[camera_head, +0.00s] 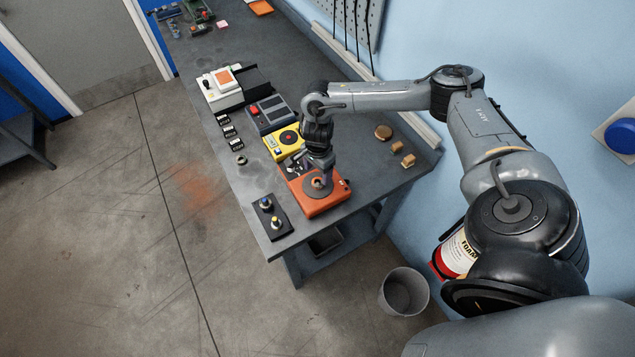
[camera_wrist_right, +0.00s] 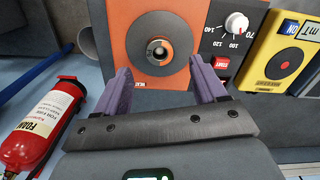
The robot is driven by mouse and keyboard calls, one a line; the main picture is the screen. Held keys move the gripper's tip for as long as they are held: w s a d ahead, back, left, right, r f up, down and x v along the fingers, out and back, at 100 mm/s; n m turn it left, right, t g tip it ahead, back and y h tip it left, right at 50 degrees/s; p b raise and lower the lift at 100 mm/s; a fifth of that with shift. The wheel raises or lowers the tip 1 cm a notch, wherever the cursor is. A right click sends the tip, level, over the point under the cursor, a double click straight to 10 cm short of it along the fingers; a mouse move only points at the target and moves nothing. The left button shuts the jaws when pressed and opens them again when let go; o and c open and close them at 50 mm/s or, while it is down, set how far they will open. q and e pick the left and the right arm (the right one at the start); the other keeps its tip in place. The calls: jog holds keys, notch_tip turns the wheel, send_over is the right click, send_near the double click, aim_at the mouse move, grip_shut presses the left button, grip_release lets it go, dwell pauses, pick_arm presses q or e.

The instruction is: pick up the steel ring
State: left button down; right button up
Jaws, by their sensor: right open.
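An orange hotplate device (camera_head: 335,202) sits near the bench's front end. In the right wrist view its round grey plate (camera_wrist_right: 138,45) carries a small dark ring-shaped piece (camera_wrist_right: 158,49) with a hole, partly over an orange patch. My right gripper (camera_head: 318,178) is above this plate, pointing down. Its purple fingers (camera_wrist_right: 160,78) are apart, with nothing between them. Another small grey ring (camera_head: 241,160) lies flat near the bench's left edge, away from the gripper. I cannot tell which of the two is the steel ring. My left gripper is not in view.
A yellow device (camera_head: 277,145) stands just behind the orange one. Brown round and block pieces (camera_head: 383,131) lie to the right. A bin (camera_head: 404,290) and red extinguisher (camera_head: 458,252) are beyond the bench.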

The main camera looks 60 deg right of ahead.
aim_at(317, 184)
jog(key=shift+a+f+p, duration=0.15)
jog(key=shift+f+p, duration=0.5)
jog(key=shift+f, duration=2.05)
jog(key=c, duration=1.2)
jog(key=shift+r, duration=0.1)
